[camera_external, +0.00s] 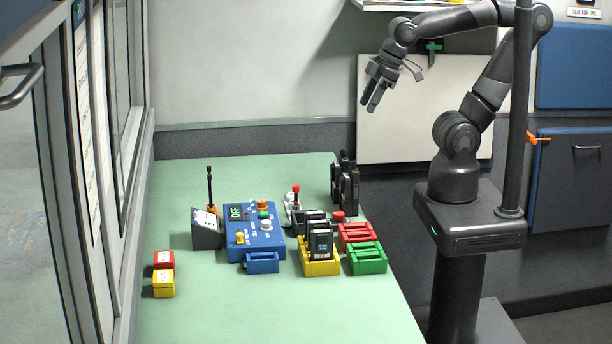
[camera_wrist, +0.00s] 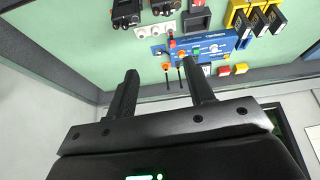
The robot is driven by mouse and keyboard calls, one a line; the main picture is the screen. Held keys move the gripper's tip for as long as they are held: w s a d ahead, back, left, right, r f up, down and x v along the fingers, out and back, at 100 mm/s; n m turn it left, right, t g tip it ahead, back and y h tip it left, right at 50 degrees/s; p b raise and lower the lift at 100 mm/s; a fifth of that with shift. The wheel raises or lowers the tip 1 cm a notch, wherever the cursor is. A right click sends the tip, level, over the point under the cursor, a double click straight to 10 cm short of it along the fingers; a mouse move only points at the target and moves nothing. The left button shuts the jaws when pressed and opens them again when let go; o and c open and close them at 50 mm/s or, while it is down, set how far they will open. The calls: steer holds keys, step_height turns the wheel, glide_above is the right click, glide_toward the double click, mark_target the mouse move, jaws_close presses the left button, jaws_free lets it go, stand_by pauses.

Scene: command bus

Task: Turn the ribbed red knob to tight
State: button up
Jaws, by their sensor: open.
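Two red knob-like parts show, both too small to tell ribs or markings. One red knob (camera_external: 295,188) stands on top of a pale fitting (camera_external: 293,212) behind the blue control box; it appears in the wrist view (camera_wrist: 172,43) beside a white strip with round ports. The other, a low red cap (camera_external: 338,215), sits on a dark block near the table's right side, and also shows at the top of the wrist view (camera_wrist: 197,3). My gripper (camera_external: 374,97) is open and empty, high above the table's far right. Its fingers (camera_wrist: 160,76) touch nothing in the wrist view.
A blue control box (camera_external: 236,252) with coloured knobs stands mid-table. A meter with a black antenna (camera_external: 205,234) is at its left. Yellow (camera_external: 320,268), red (camera_external: 358,233) and green (camera_external: 368,262) trays are at the right. Black radios (camera_external: 345,182) stand behind. The front green tabletop (camera_external: 260,315) is clear.

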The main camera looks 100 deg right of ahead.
steer(key=w+a+f+n+g, duration=0.3)
steer(key=w+a+f+n, duration=0.15)
steer(key=w+f, duration=0.25)
steer(key=n+g, duration=0.2)
steer(key=n, duration=0.2)
glide_above(339, 213)
step_height(339, 213, down, 7)
step_height(339, 213, down, 11)
steer(key=shift+f, duration=0.2)
steer(key=shift+c, duration=0.4)
steer(key=c, duration=0.9)
